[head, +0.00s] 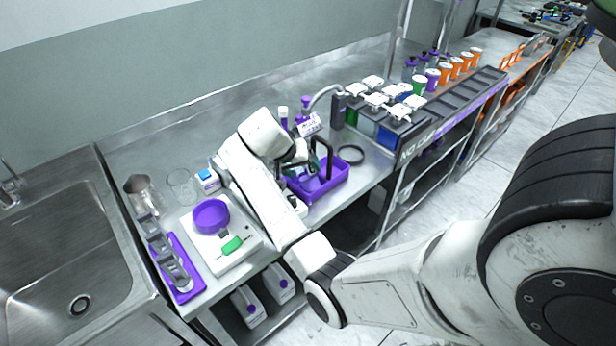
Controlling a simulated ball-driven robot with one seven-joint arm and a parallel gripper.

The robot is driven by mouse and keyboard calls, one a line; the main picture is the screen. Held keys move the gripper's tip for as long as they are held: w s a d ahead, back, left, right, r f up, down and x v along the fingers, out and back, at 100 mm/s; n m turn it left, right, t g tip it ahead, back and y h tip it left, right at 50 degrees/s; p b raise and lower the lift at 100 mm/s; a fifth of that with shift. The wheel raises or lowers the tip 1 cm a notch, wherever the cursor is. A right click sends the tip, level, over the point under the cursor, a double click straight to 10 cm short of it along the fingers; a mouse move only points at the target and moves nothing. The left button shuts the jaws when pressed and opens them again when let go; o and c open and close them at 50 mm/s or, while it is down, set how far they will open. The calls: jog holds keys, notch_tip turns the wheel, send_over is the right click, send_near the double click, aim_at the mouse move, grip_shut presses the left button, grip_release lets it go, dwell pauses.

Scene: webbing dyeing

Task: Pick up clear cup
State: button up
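A clear cup (181,187) stands upright on the steel bench, left of my arm and behind the white scale. It looks empty. My gripper (316,168) is over the purple tray (333,189), well to the right of the cup and apart from it. The fingers are small and partly hidden against the tray, so I cannot tell whether they are open or shut, or whether they hold anything.
A small white-and-blue box (207,180) stands right of the cup, and a metallic-looking vessel (141,190) stands left. A sink (60,250) is further left.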

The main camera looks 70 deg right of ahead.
jog(key=c, duration=0.9)
jog(key=shift+c, duration=0.7)
jog(key=shift+r, duration=0.15)
